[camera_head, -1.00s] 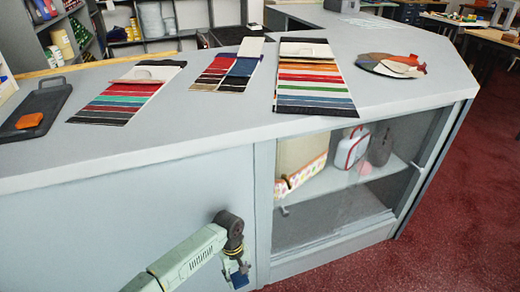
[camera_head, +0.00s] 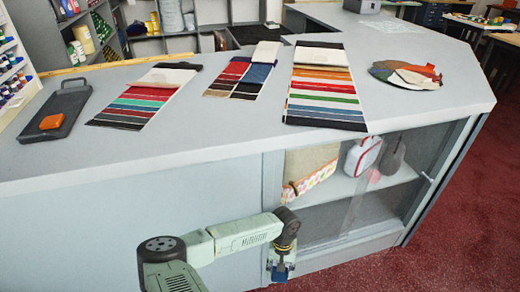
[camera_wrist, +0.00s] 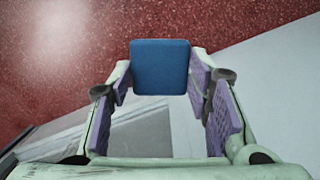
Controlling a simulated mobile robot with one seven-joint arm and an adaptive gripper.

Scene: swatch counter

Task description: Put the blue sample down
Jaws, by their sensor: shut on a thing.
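The blue sample (camera_wrist: 160,66) is a small flat square with rounded corners. In the wrist view it sits between the fingertips of my gripper (camera_wrist: 160,80), which is shut on it. In the head view my gripper (camera_head: 280,270) hangs in front of the counter, below its top, with a small bit of the blue sample (camera_head: 280,276) showing at its lower end. The grey counter top (camera_head: 230,130) is above and behind it. Red floor shows beyond the sample in the wrist view.
On the counter are a dark tray (camera_head: 75,90) with an orange sample (camera_head: 52,121), striped swatch cards (camera_head: 140,105), a smaller swatch set (camera_head: 240,75), a long swatch card (camera_head: 325,90) and a round plate of swatches (camera_head: 405,73). A glass-fronted cabinet (camera_head: 350,210) is beneath. Bare counter lies along the front.

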